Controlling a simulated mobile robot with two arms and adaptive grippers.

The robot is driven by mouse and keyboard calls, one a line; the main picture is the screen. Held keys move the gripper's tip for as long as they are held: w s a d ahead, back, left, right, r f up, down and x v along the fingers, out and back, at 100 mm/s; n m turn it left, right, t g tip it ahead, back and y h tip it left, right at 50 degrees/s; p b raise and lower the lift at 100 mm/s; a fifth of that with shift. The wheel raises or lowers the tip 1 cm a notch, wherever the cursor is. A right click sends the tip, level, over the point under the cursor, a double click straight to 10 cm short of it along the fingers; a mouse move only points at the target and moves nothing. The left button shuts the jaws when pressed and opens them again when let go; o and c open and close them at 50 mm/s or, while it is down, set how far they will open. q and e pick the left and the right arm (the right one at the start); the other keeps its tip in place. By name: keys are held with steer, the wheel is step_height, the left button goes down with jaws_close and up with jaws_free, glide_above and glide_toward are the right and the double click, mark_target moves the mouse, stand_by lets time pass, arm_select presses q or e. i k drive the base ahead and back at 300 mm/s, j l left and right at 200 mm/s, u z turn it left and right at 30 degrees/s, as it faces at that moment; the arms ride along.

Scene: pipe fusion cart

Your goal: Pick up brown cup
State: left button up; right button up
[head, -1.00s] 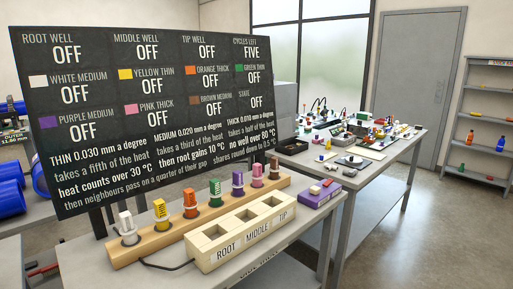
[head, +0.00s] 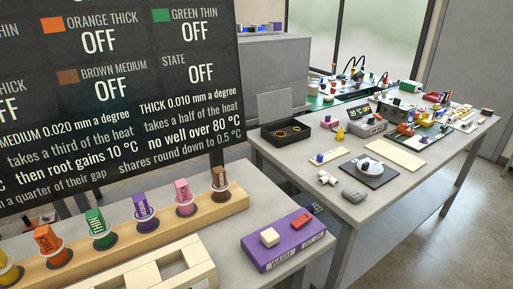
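The brown cup (head: 220,181) stands upright in the last hole at the right end of the wooden rack (head: 130,240) in the head view. It is a small tapered cup with a pale band, and the pink cup (head: 185,194) is beside it on the left. Further left in the same rack are the purple cup (head: 144,208), green cup (head: 98,226), orange cup (head: 50,243) and yellow cup (head: 8,270). Neither of my grippers shows in the head view.
A pale block with square wells (head: 165,270) lies in front of the rack. A purple switch box (head: 288,239) is to its right. A black board (head: 110,100) rises behind the rack. A second grey table (head: 415,180) with many small items stands at the right.

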mark_target(278, 134)
steer(key=i+l, duration=0.25)
steer(key=l, duration=0.15)
steer(key=i+l, duration=0.3)
steer(key=i+l+z, duration=0.2)
steer(key=l, duration=0.2)
steer(key=l+z, duration=0.15)
steer(key=l, duration=0.25)
steer(key=i+l+z, duration=0.2)
steer(key=l, duration=0.2)
steer(key=i+l+z, duration=0.15)
steer(key=l, duration=0.2)
